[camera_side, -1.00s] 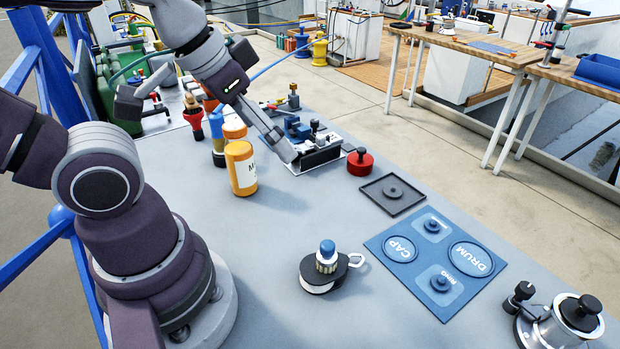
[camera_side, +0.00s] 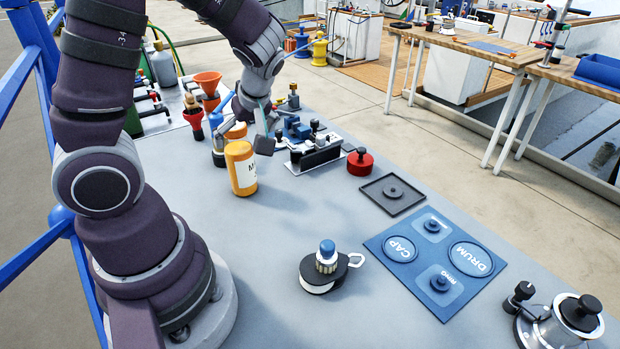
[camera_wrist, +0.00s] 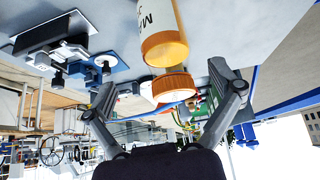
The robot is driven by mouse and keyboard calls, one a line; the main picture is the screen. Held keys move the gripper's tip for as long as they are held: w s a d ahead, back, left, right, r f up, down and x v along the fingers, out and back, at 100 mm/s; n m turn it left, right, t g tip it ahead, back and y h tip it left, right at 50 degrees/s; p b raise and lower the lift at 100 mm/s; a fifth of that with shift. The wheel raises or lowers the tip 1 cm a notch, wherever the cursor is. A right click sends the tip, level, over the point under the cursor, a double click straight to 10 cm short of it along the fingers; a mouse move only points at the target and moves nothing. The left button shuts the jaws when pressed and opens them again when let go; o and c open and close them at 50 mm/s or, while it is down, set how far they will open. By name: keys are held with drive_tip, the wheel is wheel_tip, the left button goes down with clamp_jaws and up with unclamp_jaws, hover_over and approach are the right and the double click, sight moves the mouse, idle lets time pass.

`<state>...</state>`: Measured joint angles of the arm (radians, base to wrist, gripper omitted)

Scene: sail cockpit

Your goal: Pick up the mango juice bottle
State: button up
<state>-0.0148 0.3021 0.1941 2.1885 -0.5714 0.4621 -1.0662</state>
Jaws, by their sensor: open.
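The mango juice bottle (camera_side: 238,172) stands upright on the grey table in the side view. My gripper (camera_side: 258,128) is open and empty, pointing down close to the cap, one finger just right of the bottle's top. In the wrist view the bottle (camera_wrist: 164,48) appears upside down. Its ribbed cap (camera_wrist: 174,88) shows between the two spread fingers of my gripper (camera_wrist: 165,95). I cannot tell whether the fingers touch the bottle.
An orange funnel (camera_side: 208,82) and a red-and-black fitting (camera_side: 193,118) stand behind and left of the bottle. A black-and-white device (camera_side: 315,158) and a red knob (camera_side: 360,162) are to the right. A blue board (camera_side: 430,262) lies farther right.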

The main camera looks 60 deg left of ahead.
sight(239, 153)
drive_tip(key=x, duration=0.6)
drive_tip(key=shift+s+f, duration=0.25)
drive_tip(key=shift+s, duration=0.1)
drive_tip(key=shift+d, duration=0.1)
drive_tip(key=c, duration=1.3)
